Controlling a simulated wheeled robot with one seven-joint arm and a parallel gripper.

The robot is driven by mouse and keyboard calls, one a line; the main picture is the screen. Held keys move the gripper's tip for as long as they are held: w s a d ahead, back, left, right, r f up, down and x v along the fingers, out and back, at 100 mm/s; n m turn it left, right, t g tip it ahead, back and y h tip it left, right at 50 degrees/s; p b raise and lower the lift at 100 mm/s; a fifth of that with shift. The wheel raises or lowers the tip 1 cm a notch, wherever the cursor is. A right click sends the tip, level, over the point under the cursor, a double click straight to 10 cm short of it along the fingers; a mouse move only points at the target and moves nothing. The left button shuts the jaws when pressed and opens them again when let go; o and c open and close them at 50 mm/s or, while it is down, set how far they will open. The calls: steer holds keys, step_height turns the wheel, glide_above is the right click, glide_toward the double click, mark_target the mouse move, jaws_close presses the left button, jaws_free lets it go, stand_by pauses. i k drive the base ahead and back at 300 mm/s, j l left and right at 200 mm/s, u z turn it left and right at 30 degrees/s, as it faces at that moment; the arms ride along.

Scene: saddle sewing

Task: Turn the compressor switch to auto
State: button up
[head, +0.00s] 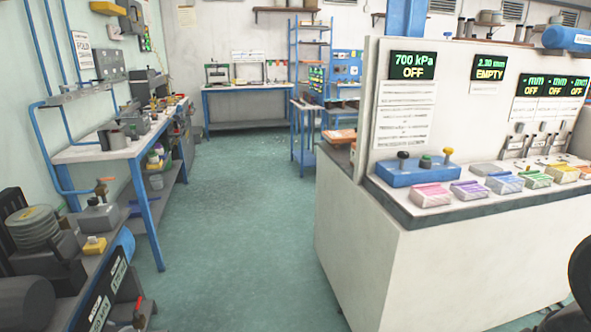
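At the lower left stands what looks like the compressor, with a blue tank (125,243) and dark grey motor parts. A grey box (99,217) on top of it carries an orange-brown lever (101,188), which may be the switch; its setting is too small to read. A dark label plate (108,292) faces the aisle below, its lettering turned and hard to read. A display (412,65) on the white panel at the right reads "700 kPa" and "OFF". My gripper is not in view; a dark rounded shape at the right edge may be part of my arm.
A white counter (405,265) fills the right side, with coloured blocks and a blue three-knob unit (420,172). A blue-legged workbench (95,152) runs along the left wall. The green floor (235,235) between them is clear back to the far tables.

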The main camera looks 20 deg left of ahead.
mark_target(94, 202)
steer(key=i+j+u, duration=0.2)
steer(key=i+u, duration=1.05)
steer(key=i, duration=0.15)
steer(key=i+u, duration=0.2)
steer(key=i, duration=0.7)
steer(key=i+l+u, duration=0.2)
steer(key=i, duration=0.7)
steer(key=i+u, duration=0.2)
steer(key=u, duration=1.5)
